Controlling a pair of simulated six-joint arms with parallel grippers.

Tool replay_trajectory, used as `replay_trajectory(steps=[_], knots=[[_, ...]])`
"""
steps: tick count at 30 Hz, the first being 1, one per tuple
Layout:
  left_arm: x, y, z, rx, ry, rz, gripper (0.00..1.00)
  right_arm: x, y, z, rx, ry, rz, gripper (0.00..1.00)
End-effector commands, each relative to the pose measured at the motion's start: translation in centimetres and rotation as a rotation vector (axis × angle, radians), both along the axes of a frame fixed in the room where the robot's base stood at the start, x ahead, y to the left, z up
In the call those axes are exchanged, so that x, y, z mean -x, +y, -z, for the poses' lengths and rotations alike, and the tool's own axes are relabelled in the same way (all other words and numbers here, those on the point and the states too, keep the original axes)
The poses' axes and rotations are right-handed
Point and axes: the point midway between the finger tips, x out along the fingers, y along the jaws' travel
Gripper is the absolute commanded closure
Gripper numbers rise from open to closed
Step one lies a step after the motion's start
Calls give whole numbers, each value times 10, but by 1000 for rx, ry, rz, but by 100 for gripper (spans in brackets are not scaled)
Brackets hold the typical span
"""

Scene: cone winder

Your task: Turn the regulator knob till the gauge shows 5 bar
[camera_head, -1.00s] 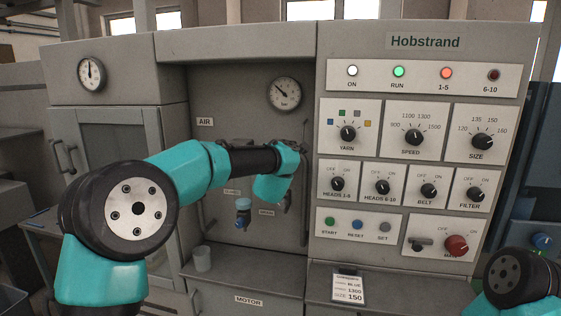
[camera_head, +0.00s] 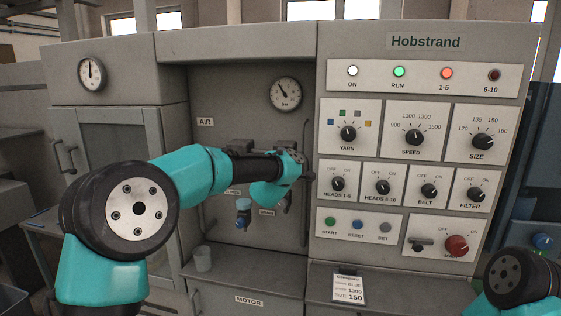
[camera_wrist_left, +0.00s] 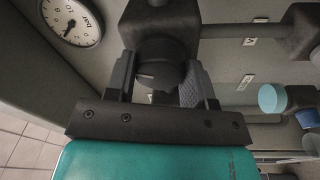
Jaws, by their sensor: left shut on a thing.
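The dark regulator knob (camera_wrist_left: 158,74) sits between the two fingers of my left gripper (camera_wrist_left: 161,80) in the left wrist view. The gripper is shut on it. In the head view my left arm hides the knob. The round white bar gauge (camera_head: 286,94) is on the recessed panel above my left wrist, its needle pointing up and left. The gauge (camera_wrist_left: 72,20) also shows at the upper left of the left wrist view, turned on its side; its exact reading is too small to tell. My right gripper is out of view.
The control panel (camera_head: 410,148) with knobs and lamps stands right of the recess. A vertical pipe (camera_head: 305,135) runs close to my left wrist. A small cup (camera_head: 203,259) stands on the ledge.

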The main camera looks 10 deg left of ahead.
Motion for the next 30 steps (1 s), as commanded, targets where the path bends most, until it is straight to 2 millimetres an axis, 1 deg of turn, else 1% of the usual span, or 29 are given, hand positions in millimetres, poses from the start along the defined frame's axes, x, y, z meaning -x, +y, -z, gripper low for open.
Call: replay_trajectory(steps=[6, 12, 18, 29, 30], knots=[[0, 0, 0, -158, -7, 1, 75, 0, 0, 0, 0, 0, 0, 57], [0, 0, 0, -245, -12, 1, 75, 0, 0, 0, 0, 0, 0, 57], [0, 0, 0, -279, -14, 0, 75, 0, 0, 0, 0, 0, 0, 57], [0, 0, 0, -282, -14, 1, 75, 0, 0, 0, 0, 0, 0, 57], [0, 0, 0, -282, -14, 1, 47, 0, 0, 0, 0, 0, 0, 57]])
